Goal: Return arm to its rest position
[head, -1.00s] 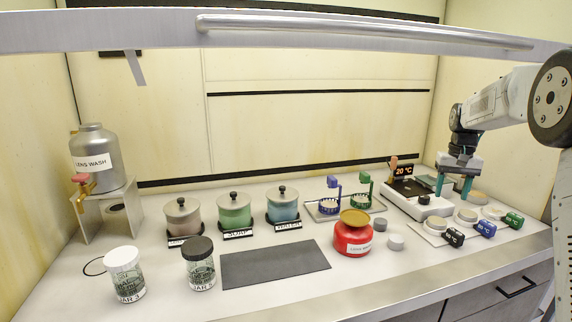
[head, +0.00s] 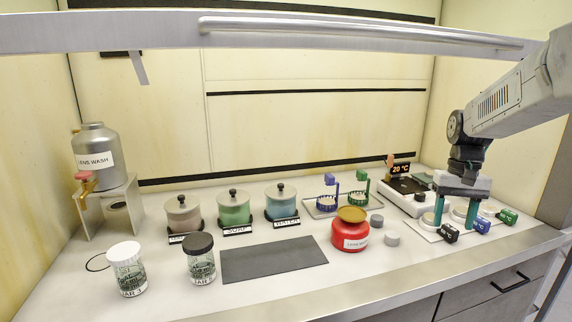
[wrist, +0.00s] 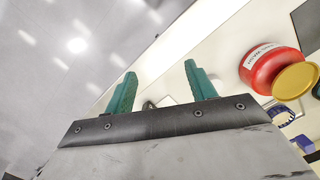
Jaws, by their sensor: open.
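My gripper (head: 454,208) is at the right of the bench in the head view, pointing down with its teal fingers apart. Its fingertips are over or beside the white plate (head: 424,233) with the labelled knobs; whether they touch it I cannot tell. In the wrist view my gripper (wrist: 158,85) shows two green fingers spread wide with nothing held between them. The red lens wash pot (head: 350,235) with its gold lid stands left of the gripper, and also shows in the wrist view (wrist: 268,66).
A black knob (head: 448,232), a blue knob (head: 481,225) and a green knob (head: 507,215) lie close to the gripper. The hotplate (head: 401,198) with its 20 °C display is behind. Two jars, a dark mat (head: 274,259) and lidded pots stand left. A rail (head: 300,35) crosses overhead.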

